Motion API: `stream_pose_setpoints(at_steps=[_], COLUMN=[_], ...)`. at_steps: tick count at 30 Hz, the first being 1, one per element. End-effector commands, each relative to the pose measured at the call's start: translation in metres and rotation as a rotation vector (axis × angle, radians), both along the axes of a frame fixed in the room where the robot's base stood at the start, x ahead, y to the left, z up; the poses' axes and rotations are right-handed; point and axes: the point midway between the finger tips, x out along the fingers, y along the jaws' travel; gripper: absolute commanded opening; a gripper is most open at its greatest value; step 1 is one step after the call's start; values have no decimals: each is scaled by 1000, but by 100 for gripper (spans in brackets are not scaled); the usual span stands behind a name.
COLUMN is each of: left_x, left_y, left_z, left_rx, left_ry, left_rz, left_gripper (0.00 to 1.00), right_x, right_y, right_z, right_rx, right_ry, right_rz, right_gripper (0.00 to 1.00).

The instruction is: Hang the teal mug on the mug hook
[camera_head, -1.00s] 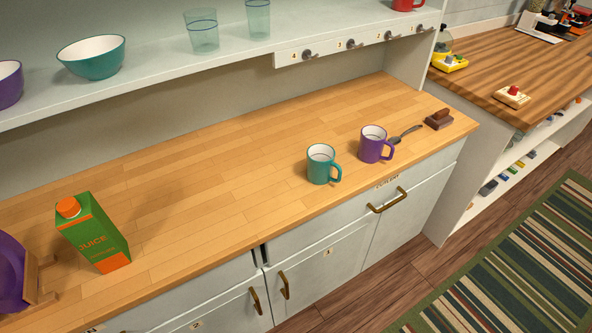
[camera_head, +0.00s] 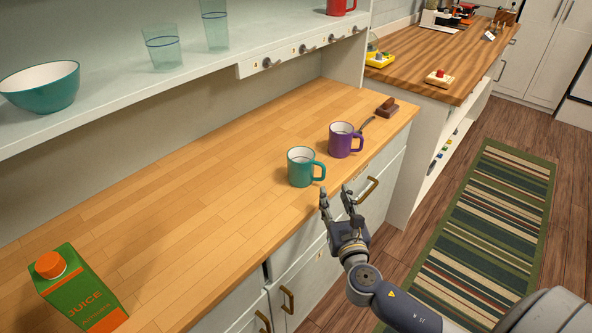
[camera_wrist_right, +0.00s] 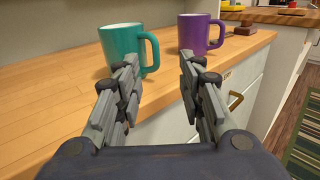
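The teal mug (camera_head: 301,167) stands upright on the wooden counter near its front edge, its handle pointing right. It also shows in the right wrist view (camera_wrist_right: 121,41), beyond the left finger. My right gripper (camera_head: 337,193) is open and empty, just in front of the counter edge, close to the mug but apart from it. In the right wrist view its fingers (camera_wrist_right: 157,82) are spread, with the mug's handle near the left fingertip. The mug hooks (camera_head: 306,50) are small knobs in a row on a white rail under the shelf's front edge. My left gripper is not in view.
A purple mug (camera_head: 345,140) stands right of the teal mug. A brown block (camera_head: 387,108) and a dark utensil lie behind it. A juice carton (camera_head: 78,290) stands at the left front. The shelf holds a teal bowl (camera_head: 42,86), glasses and a red mug (camera_head: 340,7). The middle counter is clear.

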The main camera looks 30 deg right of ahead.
Motion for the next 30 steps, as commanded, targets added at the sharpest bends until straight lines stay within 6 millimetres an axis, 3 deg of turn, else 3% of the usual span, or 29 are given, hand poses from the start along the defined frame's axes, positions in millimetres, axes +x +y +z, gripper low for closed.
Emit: stream_pose_setpoints(at_steps=[5, 11, 21, 30], left_x=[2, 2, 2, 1], left_y=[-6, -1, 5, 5], left_z=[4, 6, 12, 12], left_rx=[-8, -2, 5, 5], left_ry=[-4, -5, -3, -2], left_rz=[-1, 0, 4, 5], left_gripper=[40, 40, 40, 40], right_x=[24, 36, 77, 82], right_y=[-7, -10, -18, -20], right_z=[1, 0, -2, -3], right_rx=[2, 4, 6, 6], right_ry=[-1, 1, 1, 2], right_rz=[0, 1, 0, 1], right_gripper=[36, 36, 36, 36])
